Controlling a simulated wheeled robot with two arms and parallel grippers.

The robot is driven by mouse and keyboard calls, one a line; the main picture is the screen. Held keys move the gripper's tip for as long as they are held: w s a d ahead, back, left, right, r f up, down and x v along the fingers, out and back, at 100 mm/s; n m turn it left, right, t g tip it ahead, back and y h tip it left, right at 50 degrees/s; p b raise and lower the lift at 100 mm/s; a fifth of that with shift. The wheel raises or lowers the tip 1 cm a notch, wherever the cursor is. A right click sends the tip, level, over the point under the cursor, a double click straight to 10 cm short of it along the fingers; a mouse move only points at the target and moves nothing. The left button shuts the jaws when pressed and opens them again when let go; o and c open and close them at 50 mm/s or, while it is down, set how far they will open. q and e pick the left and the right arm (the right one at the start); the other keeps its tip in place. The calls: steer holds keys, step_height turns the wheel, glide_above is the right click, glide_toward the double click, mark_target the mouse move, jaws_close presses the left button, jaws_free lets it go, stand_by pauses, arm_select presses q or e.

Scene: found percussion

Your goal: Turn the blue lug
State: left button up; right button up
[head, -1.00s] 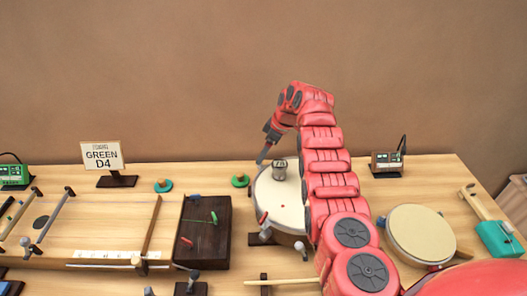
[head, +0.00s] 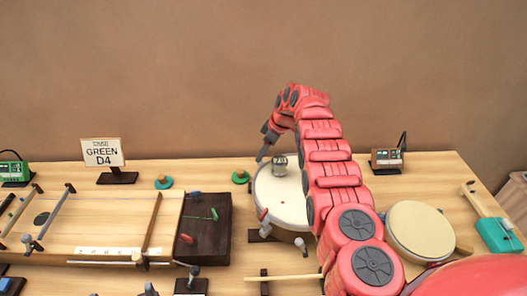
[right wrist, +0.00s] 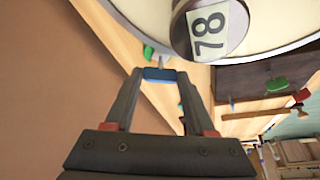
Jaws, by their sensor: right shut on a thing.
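The drum (head: 290,212) has a pale round head and stands on the table near the middle. My right gripper (head: 261,159) reaches over it and points down at its far left rim. In the right wrist view, the right gripper (right wrist: 159,74) is shut on the blue lug (right wrist: 160,73), a small blue piece between its two fingertips beside the drum's rim. The blue lug is not visible in the head view. A red lug (head: 263,214) shows on the drum's near left side. My left gripper is not in view.
A metal weight (head: 280,166) marked 78 sits on the drum head, close to my right gripper. A dark box (head: 210,245) with coloured pegs lies to the left. A second drum (head: 421,231) lies to the right. A green-topped knob (head: 240,176) stands just left of the gripper.

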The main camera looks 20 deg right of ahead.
jaws_close()
steer(key=shift+s+a+m+t+h+p, duration=0.1)
steer(key=shift+m+t+h+p, duration=0.25)
steer(key=shift+m+p, duration=0.6)
steer(key=shift+s+a+m+t+h+p, duration=0.1)
steer(key=shift+m+t+h+p, duration=0.25)
steer(key=shift+m, duration=1.1)
steer(key=o, duration=0.9)
jaws_free()
steer(key=shift+o, duration=0.2)
